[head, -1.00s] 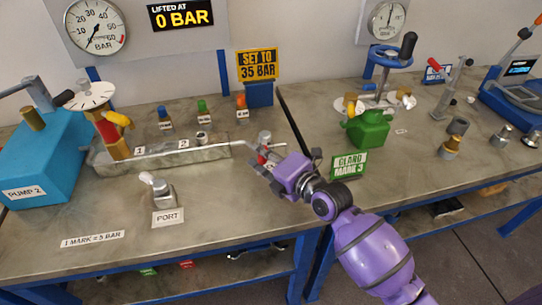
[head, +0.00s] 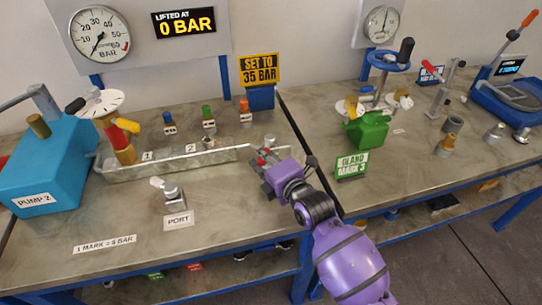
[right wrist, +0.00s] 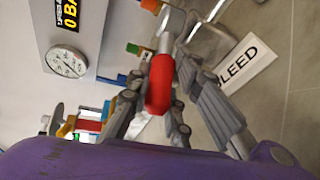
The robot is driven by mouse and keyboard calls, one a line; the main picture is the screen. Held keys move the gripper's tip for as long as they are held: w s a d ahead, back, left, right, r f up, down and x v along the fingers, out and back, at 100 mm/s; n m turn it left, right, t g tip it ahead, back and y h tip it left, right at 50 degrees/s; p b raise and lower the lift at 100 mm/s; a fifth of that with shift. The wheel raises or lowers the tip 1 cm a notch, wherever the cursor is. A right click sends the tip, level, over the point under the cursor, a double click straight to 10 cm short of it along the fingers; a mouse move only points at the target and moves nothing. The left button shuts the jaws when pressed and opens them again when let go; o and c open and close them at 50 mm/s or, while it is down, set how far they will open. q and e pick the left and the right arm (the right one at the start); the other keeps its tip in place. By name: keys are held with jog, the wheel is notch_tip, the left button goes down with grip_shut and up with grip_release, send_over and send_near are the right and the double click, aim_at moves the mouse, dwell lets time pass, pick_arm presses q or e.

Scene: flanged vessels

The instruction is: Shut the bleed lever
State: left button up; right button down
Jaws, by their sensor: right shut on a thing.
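The bleed lever has a red grip (right wrist: 160,84) on a pale metal stem, seen in the right wrist view between my fingers. In the head view a bit of its red (head: 261,161) shows beside the small grey bleed valve (head: 269,143), at the right end of the long metal tray. My right gripper (head: 262,166) is shut on the red grip, and its fingers also show in the right wrist view (right wrist: 165,100). The gripper hides part of the lever, so its exact angle is hard to tell. My left gripper is out of view.
A white BLEED label (right wrist: 247,62) lies beside the valve. The tray (head: 175,168) and the port fitting (head: 173,194) are to the left. A green GLAND MARK 3 sign (head: 351,165) and green can (head: 368,130) stand to the right. The front bench top is mostly clear.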

jog(key=shift+a, duration=0.1)
dwell(0.4)
jog(key=c, duration=1.6)
grip_release()
jog(key=shift+s, duration=0.1)
jog(key=v, duration=1.2)
jog(key=shift+r, duration=0.15)
